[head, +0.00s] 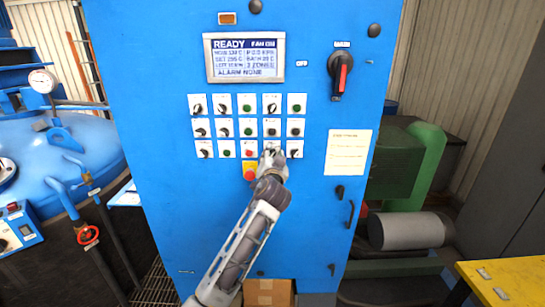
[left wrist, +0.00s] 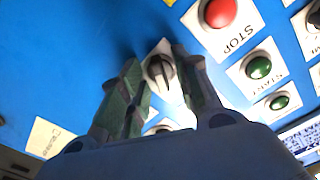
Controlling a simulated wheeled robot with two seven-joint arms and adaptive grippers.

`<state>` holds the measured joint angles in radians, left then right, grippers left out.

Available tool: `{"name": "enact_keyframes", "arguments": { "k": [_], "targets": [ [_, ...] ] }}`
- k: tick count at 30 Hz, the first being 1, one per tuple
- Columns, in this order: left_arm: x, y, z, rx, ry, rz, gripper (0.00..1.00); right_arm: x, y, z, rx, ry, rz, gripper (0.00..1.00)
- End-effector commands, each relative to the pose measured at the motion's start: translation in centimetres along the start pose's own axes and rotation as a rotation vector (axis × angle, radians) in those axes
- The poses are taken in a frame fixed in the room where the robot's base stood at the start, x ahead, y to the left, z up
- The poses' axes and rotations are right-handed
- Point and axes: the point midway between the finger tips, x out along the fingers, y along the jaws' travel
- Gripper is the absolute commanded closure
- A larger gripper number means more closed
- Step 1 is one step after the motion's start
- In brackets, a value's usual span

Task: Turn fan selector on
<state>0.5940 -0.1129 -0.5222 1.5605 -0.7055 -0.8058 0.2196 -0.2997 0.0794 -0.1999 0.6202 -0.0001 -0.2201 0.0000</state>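My left gripper (head: 271,158) reaches up to the bottom row of controls on the blue cabinet, just right of the red stop button. In the left wrist view its two fingers (left wrist: 158,78) stand on either side of a black selector knob (left wrist: 161,72) on a white plate. A gap shows between the left finger and the knob; the right finger is very close to it, and contact cannot be told. The knob's label is hidden, so I cannot read whether it is the fan selector. The display (head: 244,58) reads READY, with blurred fan text beside it. My right gripper is out of view.
A red STOP button (left wrist: 220,12) and green buttons (left wrist: 258,67) sit close to the fingers. An emergency button on yellow (head: 250,173) is just below left of the gripper. A main switch (head: 341,76) is at upper right. A yellow table (head: 510,280) stands at lower right.

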Motion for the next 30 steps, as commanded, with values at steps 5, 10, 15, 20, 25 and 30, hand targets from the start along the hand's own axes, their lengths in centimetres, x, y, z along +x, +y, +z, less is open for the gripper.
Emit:
{"name": "enact_keyframes", "arguments": {
  "k": [5, 10, 15, 20, 25, 30],
  "targets": [
    [-0.1, 0.0, 0.0, -0.001, 0.0, 0.0, 0.68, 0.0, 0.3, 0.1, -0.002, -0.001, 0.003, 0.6],
    [-0.5, 0.0, 0.0, 0.0, -0.001, 0.0, 0.68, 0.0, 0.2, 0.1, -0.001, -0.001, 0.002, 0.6],
    [-1.6, 0.1, 0.1, -0.001, -0.001, 0.0, 0.68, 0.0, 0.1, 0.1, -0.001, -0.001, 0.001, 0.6],
    [-3.0, 0.0, 0.1, -0.002, 0.0, 0.0, 0.68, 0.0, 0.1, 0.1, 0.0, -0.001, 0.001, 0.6],
    [-4.8, 0.1, 0.0, -0.001, 0.0, 0.001, 0.68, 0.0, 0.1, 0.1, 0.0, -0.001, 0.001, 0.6],
    [-6.5, 0.1, 0.1, -0.001, -0.001, 0.001, 0.68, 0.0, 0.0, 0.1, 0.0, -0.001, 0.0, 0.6]
  ]
}}
